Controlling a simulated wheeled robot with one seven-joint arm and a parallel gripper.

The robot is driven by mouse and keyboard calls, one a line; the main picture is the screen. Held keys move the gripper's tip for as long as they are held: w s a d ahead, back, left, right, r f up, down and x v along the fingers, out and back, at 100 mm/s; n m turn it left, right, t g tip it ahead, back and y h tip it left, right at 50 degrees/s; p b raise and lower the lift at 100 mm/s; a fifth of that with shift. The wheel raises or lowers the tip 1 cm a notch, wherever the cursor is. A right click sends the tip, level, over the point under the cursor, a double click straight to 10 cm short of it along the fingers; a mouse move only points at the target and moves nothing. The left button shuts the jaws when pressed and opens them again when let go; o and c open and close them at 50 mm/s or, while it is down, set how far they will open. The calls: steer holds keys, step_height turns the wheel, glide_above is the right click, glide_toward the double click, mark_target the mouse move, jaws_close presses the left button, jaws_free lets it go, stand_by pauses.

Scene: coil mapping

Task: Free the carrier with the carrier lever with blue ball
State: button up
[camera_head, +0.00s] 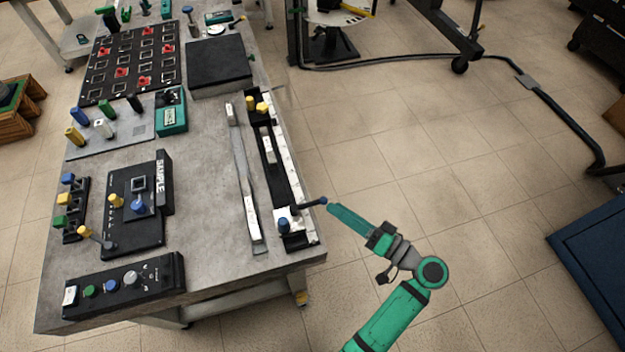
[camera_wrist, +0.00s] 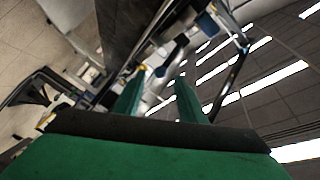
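The carrier (camera_head: 297,221) is a white and black block at the near end of a long rail (camera_head: 272,165) on the table's right edge. A dark lever (camera_head: 308,204) sticks out from it to the right, with a blue ball (camera_head: 323,201) at its end. A blue knob (camera_head: 284,225) stands on the carrier's left side. My gripper (camera_head: 331,207) is just right of the ball, its fingertips close to it. In the wrist view its two green fingers (camera_wrist: 158,90) are apart, and a dark blue ball (camera_wrist: 160,71) shows between and beyond their tips. Contact cannot be told.
A second rail strip (camera_head: 241,180) lies left of the carrier's rail. Yellow knobs (camera_head: 262,107) sit at the rail's far end. A SAMPLE box (camera_head: 164,182) and a button panel (camera_head: 125,283) stand further left. The floor right of the table is free near my arm.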

mark_target(309, 205)
steer(key=x, duration=0.9)
steer(key=shift+a, duration=0.3)
steer(key=shift+w, duration=0.2)
jaws_close()
